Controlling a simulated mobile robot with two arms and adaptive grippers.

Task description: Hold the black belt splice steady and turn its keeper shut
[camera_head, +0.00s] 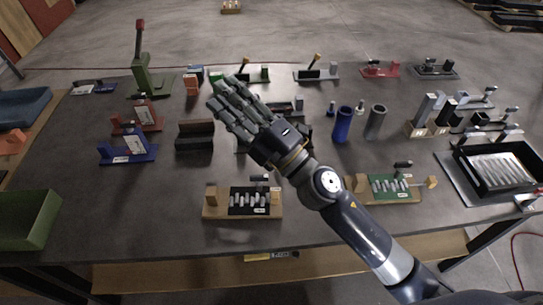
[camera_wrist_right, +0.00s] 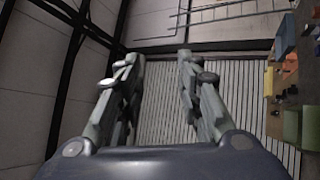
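The black belt splice (camera_head: 248,200) lies on a wooden base near the front middle of the table, with a row of grey lacing pieces across it. A small dark part, perhaps its keeper (camera_head: 260,178), stands at its back edge; its exact position is too small to tell. My right gripper (camera_head: 225,103) is raised above the table, beyond the splice and apart from it. In the right wrist view the gripper's fingers (camera_wrist_right: 158,75) are spread with nothing between them. My left gripper is not in view.
A green belt splice (camera_head: 385,186) on a similar wooden base sits to the right. A black tray (camera_head: 477,187) stands at far right and a green bin (camera_head: 28,218) at far left. Blue (camera_head: 342,125) and grey (camera_head: 376,122) cylinders stand behind.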

